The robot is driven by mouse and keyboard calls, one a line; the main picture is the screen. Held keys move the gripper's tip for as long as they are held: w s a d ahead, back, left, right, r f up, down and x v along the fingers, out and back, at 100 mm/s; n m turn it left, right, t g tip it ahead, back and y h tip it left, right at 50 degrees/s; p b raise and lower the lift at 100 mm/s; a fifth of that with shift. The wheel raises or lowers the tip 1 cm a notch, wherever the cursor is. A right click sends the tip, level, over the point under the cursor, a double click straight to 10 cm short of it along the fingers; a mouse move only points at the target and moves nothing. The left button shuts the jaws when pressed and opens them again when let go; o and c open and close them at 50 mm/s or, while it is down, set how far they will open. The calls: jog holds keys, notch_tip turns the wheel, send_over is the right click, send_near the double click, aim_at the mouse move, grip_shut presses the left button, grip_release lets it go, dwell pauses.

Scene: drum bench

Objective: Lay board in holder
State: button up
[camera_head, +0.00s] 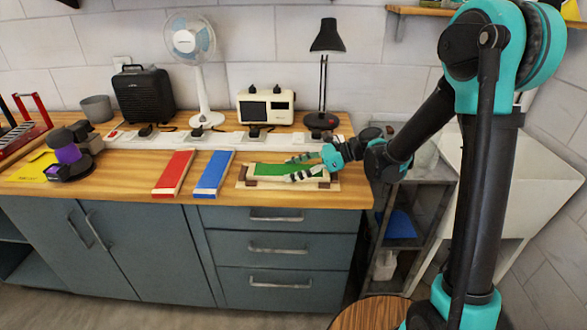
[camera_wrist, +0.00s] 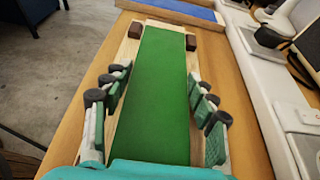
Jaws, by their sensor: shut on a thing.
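A long green board (camera_head: 268,169) lies lengthwise along a pale wooden holder (camera_head: 242,181) with dark brown blocks near the front of the bench. In the wrist view the green board (camera_wrist: 158,100) runs straight away from me, and its far end is between two dark blocks of the holder (camera_wrist: 128,55). My gripper (camera_head: 291,169) comes from the right and is shut on the board, with one finger along each long side. Both fingers also show in the wrist view (camera_wrist: 157,80). I cannot tell whether the board rests fully on the holder's base.
A blue board (camera_head: 213,174) and a red board (camera_head: 174,174) lie to the left. A white power strip (camera_head: 226,139) runs behind, with a lamp (camera_head: 325,75), a radio (camera_head: 266,107), a fan (camera_head: 195,60) and a black heater (camera_head: 143,94) further back. The bench's front edge is close.

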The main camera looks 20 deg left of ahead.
jog(key=o, duration=1.4)
jog(key=shift+f, duration=0.1)
jog(key=shift+c, duration=0.2)
jog(key=v, duration=1.2)
